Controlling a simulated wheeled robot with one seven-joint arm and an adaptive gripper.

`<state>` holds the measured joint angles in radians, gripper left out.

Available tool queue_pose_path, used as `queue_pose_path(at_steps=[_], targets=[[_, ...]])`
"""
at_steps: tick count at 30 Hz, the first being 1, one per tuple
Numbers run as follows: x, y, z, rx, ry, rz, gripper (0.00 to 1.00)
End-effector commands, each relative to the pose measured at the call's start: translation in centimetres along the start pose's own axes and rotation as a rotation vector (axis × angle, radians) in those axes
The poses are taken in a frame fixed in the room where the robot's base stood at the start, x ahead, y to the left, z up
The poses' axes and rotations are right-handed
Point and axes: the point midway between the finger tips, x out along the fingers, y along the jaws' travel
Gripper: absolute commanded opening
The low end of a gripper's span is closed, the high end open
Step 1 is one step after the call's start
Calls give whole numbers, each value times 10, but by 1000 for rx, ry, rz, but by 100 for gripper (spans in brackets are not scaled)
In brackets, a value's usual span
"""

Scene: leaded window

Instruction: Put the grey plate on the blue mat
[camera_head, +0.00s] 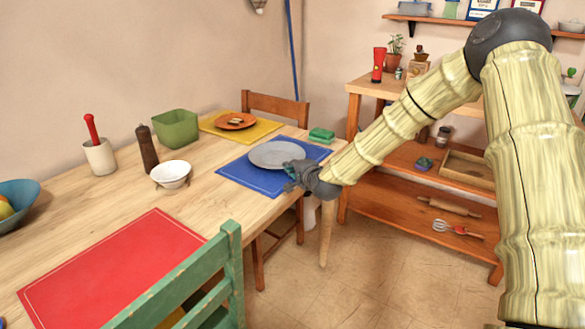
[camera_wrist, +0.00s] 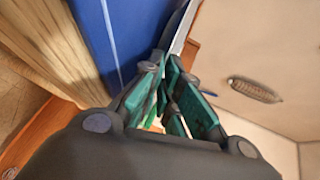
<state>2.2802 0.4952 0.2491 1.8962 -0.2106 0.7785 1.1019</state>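The grey plate (camera_head: 276,153) is level, over the middle of the blue mat (camera_head: 236,172) on the wooden table. My gripper (camera_head: 292,167) is at the plate's near right rim. In the wrist view the plate shows edge-on as a thin grey strip (camera_wrist: 181,30), close beside the blue mat (camera_wrist: 98,30). The green-padded fingers (camera_wrist: 164,62) come together on either side of its rim, so the gripper looks shut on it. I cannot tell whether the plate's underside touches the mat.
A yellow mat (camera_head: 262,130) with an orange plate (camera_head: 235,121) lies behind. A green bin (camera_head: 176,129), white bowl (camera_head: 170,174) and pepper mill (camera_head: 147,149) stand to the left. A red mat (camera_head: 110,268) and green chair (camera_head: 205,290) are nearer. A green sponge (camera_head: 321,135) lies at the right.

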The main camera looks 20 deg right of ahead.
Motion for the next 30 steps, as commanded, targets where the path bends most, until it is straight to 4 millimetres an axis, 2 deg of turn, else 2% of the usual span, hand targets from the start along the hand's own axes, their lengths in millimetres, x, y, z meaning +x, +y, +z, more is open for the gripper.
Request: queue_pose_path(at_steps=[5, 7, 19, 23, 30], targets=[[1, 1, 0, 0, 1, -2, 0], [0, 2, 0, 0, 0, 0, 14], [-2, -1, 0, 0, 0, 0, 14], [-15, -2, -1, 1, 1, -1, 14], [-58, -1, -1, 2, 1, 0, 14]])
